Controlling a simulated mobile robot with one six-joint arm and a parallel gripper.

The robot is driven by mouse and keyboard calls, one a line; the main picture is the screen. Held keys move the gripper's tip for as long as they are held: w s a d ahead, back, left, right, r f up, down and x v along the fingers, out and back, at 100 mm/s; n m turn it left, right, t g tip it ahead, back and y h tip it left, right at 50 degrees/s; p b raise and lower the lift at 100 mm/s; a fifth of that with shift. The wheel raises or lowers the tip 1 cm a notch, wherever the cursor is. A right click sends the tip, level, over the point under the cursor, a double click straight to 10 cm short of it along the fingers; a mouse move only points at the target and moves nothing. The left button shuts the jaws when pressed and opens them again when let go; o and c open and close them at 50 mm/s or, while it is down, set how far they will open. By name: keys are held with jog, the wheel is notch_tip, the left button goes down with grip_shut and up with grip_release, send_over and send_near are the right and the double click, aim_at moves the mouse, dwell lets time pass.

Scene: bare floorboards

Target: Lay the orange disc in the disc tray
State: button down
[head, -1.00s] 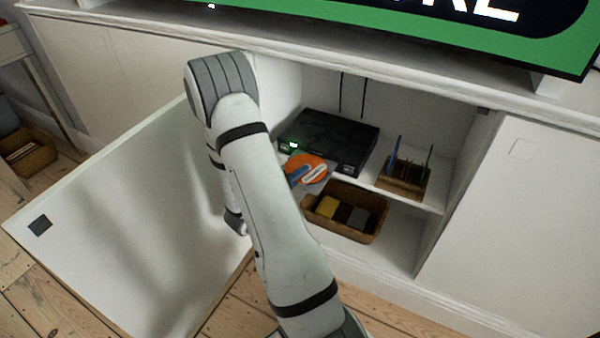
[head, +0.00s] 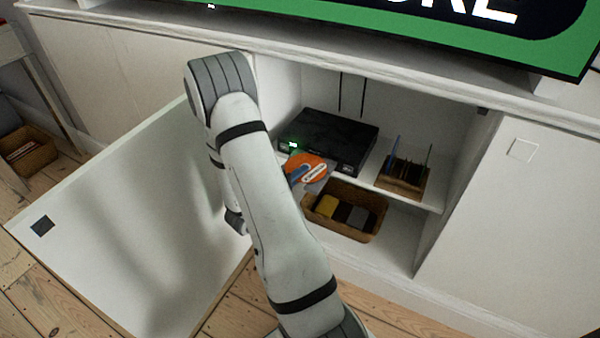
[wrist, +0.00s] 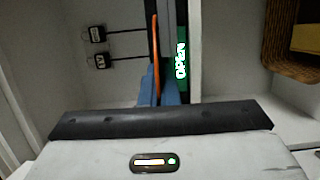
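The orange disc (head: 305,162) is at the front of the black disc player (head: 330,138) on the cabinet's upper shelf. In the wrist view the disc (wrist: 155,55) shows edge-on as a thin strip between the blue fingers of my gripper (wrist: 158,92). My gripper (head: 297,174) is shut on the disc and mostly hidden behind my arm in the head view. A grey, tray-like piece (head: 318,186) shows just under the disc; whether the disc touches it I cannot tell. The player's green display (wrist: 182,60) reads OPEN.
A wooden rack (head: 403,182) with upright discs stands right of the player. A wicker basket (head: 345,225) with cases sits on the level below.

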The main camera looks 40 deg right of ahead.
jog(key=c, duration=2.1)
grip_release()
jog(key=shift+s+f, duration=0.2)
jog(key=shift+f, duration=0.25)
jog(key=shift+c, duration=0.2)
jog(key=shift+o, duration=0.9)
jog(key=shift+f, duration=0.4)
jog(key=shift+s, duration=0.1)
jog(key=o, duration=0.4)
jog(key=a, duration=0.2)
jog(key=s+a+p, duration=0.1)
jog(key=a, duration=0.1)
jog(key=s+a, duration=0.1)
jog(key=a, duration=0.1)
jog(key=shift+a+r, duration=0.15)
jog(key=shift+o, duration=0.2)
jog(key=shift+s+a+p, duration=0.3)
jog(key=shift+a, duration=0.15)
